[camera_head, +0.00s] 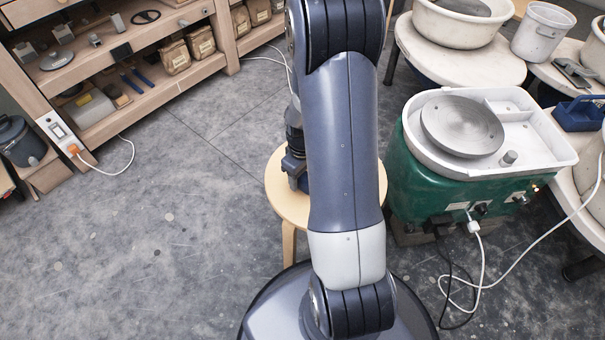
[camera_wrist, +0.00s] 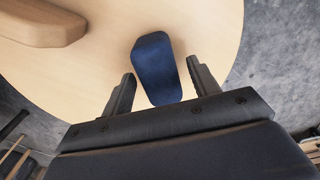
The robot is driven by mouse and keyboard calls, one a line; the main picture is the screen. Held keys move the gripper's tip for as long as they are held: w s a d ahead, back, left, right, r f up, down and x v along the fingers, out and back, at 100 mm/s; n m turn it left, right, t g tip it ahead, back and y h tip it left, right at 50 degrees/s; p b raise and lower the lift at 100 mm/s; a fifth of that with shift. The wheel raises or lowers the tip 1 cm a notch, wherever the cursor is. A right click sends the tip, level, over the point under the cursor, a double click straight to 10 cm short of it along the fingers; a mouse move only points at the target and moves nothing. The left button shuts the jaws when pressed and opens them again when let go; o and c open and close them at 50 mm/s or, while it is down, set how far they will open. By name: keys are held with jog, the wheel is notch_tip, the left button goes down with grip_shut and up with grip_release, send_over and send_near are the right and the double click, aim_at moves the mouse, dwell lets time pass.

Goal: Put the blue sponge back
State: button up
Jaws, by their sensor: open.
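The blue sponge (camera_wrist: 155,68) lies on the round pale wooden stool top (camera_wrist: 215,30) in the wrist view. My gripper (camera_wrist: 161,72) is open, with one dark finger on each side of the sponge's near part. Small gaps show between the fingers and the sponge, and I cannot tell how high the fingers are above the stool. In the head view the stool (camera_head: 277,195) stands beside the wheel, and my arm hides most of its top.
A green pottery wheel (camera_head: 400,185) with a white splash tray stands right of the stool. A blue container (camera_head: 578,115) is on a round table at the right. A tan wooden piece (camera_wrist: 40,22) lies on the stool. Cables (camera_head: 483,275) run on the floor. Floor at left is clear.

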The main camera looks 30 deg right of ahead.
jog(key=shift+r, duration=0.15)
notch_tip(320, 180, up, 12)
jog(key=p, duration=0.4)
notch_tip(320, 180, down, 13)
jog(key=b, duration=0.4)
notch_tip(320, 180, up, 3)
jog(key=shift+r+p, duration=0.2)
jog(key=shift+p, duration=0.4)
jog(key=shift+r, duration=0.55)
jog(key=shift+f, duration=0.1)
